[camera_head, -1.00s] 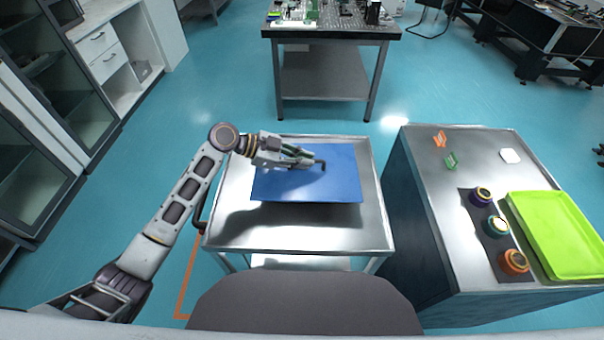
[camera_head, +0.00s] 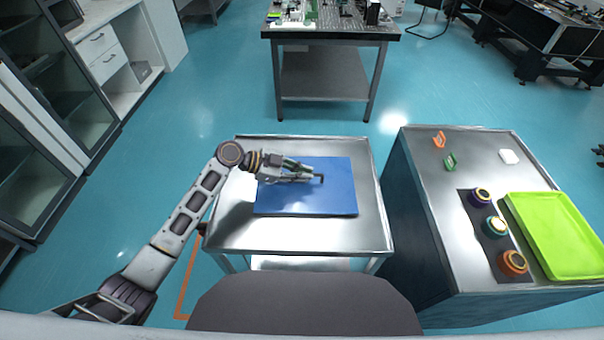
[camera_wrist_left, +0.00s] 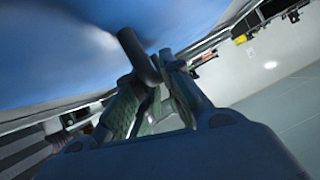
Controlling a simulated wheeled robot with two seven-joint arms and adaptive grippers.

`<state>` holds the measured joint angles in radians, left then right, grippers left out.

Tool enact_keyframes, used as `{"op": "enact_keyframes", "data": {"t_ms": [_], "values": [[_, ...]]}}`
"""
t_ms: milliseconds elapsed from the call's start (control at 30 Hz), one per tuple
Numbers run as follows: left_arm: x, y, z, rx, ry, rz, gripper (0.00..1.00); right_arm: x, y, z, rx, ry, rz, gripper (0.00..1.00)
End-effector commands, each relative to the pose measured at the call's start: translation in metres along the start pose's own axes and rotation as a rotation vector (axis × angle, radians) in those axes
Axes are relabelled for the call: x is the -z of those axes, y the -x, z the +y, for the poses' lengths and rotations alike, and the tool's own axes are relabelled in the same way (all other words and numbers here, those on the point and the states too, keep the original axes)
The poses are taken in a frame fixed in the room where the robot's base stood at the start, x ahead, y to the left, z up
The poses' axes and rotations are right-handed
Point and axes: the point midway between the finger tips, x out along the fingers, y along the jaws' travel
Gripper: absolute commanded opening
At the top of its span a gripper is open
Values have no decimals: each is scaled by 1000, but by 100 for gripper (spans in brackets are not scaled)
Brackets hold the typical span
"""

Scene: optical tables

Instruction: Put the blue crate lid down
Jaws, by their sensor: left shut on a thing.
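The blue crate lid (camera_head: 310,202) is a flat blue sheet over the middle of the metal cart (camera_head: 240,238) in the head view. A dark handle stands on it. My left gripper (camera_head: 318,178) comes in from the left and is shut on that handle. In the left wrist view the fingers (camera_wrist_left: 150,85) close around the dark handle, with the lid's blue surface (camera_wrist_left: 60,40) beside it. The lid looks level and at or very near the cart top; I cannot tell whether it touches. My right gripper is not in view.
Right of the cart stands a cabinet (camera_head: 425,215) with a green tray (camera_head: 560,235), several round colored parts on a dark mat, and small orange and green pieces. A table (camera_head: 330,36) with equipment stands behind. Bare cart top surrounds the lid.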

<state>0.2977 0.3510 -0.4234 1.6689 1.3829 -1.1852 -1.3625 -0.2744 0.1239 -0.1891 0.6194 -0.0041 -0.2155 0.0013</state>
Motion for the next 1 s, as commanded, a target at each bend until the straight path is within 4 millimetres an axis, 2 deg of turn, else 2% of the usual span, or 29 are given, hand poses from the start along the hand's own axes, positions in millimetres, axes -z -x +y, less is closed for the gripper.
{"op": "enact_keyframes", "data": {"t_ms": [433, 467, 633, 1000], "values": [[-3, -2, 1, 1, -1, 1, 0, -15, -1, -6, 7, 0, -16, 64], [-3, -2, 1, 0, -1, 1, 11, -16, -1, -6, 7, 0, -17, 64], [-3, -2, 1, 0, -1, 1, 32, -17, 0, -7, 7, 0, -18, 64], [-2, -2, 1, 0, 0, 0, 32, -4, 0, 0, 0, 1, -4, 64]]}}
